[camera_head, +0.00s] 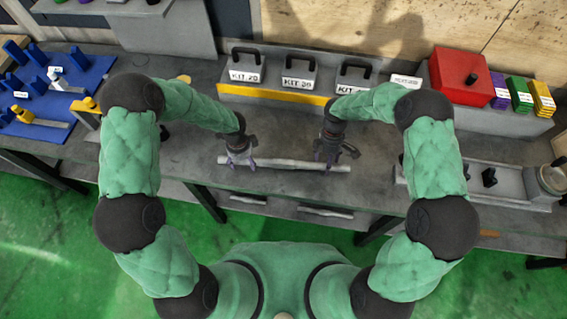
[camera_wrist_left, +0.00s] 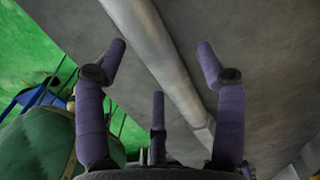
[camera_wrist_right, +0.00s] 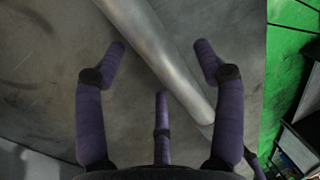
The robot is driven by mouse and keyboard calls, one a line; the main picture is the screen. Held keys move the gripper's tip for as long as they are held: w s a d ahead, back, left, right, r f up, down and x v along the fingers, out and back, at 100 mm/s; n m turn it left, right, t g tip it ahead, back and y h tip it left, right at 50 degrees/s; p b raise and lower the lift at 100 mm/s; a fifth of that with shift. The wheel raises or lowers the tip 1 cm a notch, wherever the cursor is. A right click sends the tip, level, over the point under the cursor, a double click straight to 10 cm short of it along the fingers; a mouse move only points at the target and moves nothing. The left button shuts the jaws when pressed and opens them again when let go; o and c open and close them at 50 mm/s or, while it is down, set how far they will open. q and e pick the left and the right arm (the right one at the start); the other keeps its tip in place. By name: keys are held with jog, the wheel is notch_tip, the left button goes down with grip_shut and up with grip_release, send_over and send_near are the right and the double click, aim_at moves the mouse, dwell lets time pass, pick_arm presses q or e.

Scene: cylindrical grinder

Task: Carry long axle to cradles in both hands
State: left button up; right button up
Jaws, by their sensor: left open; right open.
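The long axle (camera_head: 285,164) is a grey metal rod with thinner ends. It lies left to right near the front edge of the grey workbench. My left gripper (camera_head: 240,160) is over its left part and my right gripper (camera_head: 328,160) over its right part. Both are open. In the left wrist view the axle (camera_wrist_left: 168,62) runs slantwise between the spread purple fingers; the right wrist view shows the axle (camera_wrist_right: 165,58) likewise. I cannot tell whether any finger touches it. I cannot surely identify the cradles; black upright pieces (camera_head: 489,177) stand on a grey bed at the right.
Grey kit boxes (camera_head: 299,72) stand behind a yellow-edged ledge at the back. A red box (camera_head: 461,77) and small coloured boxes (camera_head: 520,94) are at the back right. A blue fixture board (camera_head: 45,95) is at the left. Bare bench (camera_head: 285,125) lies between the arms.

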pick_arm(q)
jog(key=shift+f, duration=0.25)
pick_arm(e)
jog(key=shift+f, duration=0.25)
jog(key=shift+s, duration=0.1)
pick_arm(q)
grip_shut()
pick_arm(e)
grip_shut()
pick_arm(q)
jog(key=shift+w+r, duration=0.15)
jog(key=shift+w, duration=0.05)
pick_arm(e)
jog(key=shift+r, duration=0.15)
pick_arm(q)
jog(key=shift+r, duration=0.1)
pick_arm(e)
jog(key=shift+w, duration=0.2)
